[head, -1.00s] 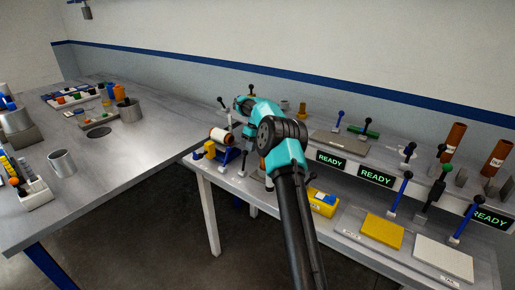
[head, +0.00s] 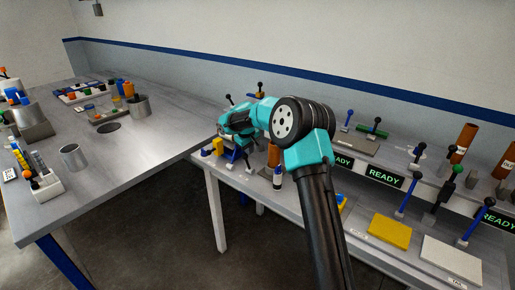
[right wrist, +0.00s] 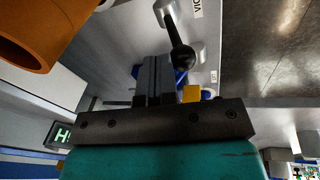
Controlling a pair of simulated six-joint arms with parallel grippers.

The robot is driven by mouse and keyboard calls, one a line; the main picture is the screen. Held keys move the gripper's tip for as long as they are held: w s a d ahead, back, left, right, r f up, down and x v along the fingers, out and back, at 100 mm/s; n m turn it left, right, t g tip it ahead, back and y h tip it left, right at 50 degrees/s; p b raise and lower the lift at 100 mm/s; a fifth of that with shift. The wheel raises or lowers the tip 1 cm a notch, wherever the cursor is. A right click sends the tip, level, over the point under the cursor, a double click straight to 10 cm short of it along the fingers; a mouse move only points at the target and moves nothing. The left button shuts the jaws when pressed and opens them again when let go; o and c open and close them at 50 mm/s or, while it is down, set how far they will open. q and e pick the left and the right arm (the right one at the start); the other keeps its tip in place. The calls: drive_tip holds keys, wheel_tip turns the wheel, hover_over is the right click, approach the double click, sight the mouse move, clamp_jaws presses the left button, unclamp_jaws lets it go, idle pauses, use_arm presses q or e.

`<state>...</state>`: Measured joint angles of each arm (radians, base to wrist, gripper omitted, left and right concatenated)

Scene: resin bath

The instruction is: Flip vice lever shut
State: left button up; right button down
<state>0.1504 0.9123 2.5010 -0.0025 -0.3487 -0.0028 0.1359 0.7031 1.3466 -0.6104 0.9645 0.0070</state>
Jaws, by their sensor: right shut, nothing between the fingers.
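A black lever with a round black knob (right wrist: 182,56) stands on a silver pivot in the right wrist view, beside a partly cut-off label reading "VIC". My right gripper (right wrist: 152,66) is shut and empty. In that view its fingers lie just left of the knob; whether they touch it I cannot tell. Blue parts and a yellow block (right wrist: 192,94) show behind the fingers. In the head view the yellow block (head: 219,146) stands at the left end of the right bench, and my right arm's teal wrist covers much of that spot. My left gripper is not in view.
An orange-brown tube (right wrist: 35,35) is close at the upper left of the wrist view. Blue levers (head: 403,192), a yellow slab (head: 389,231) and READY displays (head: 384,174) are further right. The left table (head: 150,155) has clear room.

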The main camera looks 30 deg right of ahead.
drive_tip(key=shift+s+a+f, duration=0.15)
drive_tip(key=shift+s+a, duration=0.05)
drive_tip(key=shift+a, duration=0.45)
drive_tip(key=shift+s+a+f, duration=0.15)
drive_tip(key=shift+s+a, duration=0.05)
drive_tip(key=shift+a, duration=0.4)
drive_tip(key=shift+a+f, duration=0.1)
drive_tip(key=s+a+r, duration=0.2)
drive_tip(key=a+r, duration=0.1)
drive_tip(key=r, duration=0.6)
drive_tip(key=shift+a+r, duration=0.15)
drive_tip(key=shift+a, duration=0.15)
